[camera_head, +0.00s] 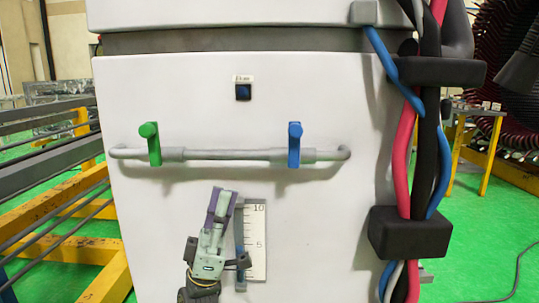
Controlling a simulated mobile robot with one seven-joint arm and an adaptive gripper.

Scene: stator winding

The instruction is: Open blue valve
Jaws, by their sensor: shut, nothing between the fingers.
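The blue valve (294,145) is a blue handle on the right part of a horizontal grey pipe (240,155) on the front of a white cabinet. The handle stands across the pipe, pointing upright. A matching green valve handle (150,143) stands upright on the pipe's left part. My gripper (221,199) is below the pipe, left of and lower than the blue valve, with its fingers pointing up. Its fingers are together and hold nothing. It is apart from both valves and the pipe.
A white scale (255,242) marked 5 and 10 is right beside my gripper. A dark blue button (243,92) sits above the pipe. Thick red, black and blue cables (425,150) run down the cabinet's right side. Yellow and grey racks (60,200) stand at the left.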

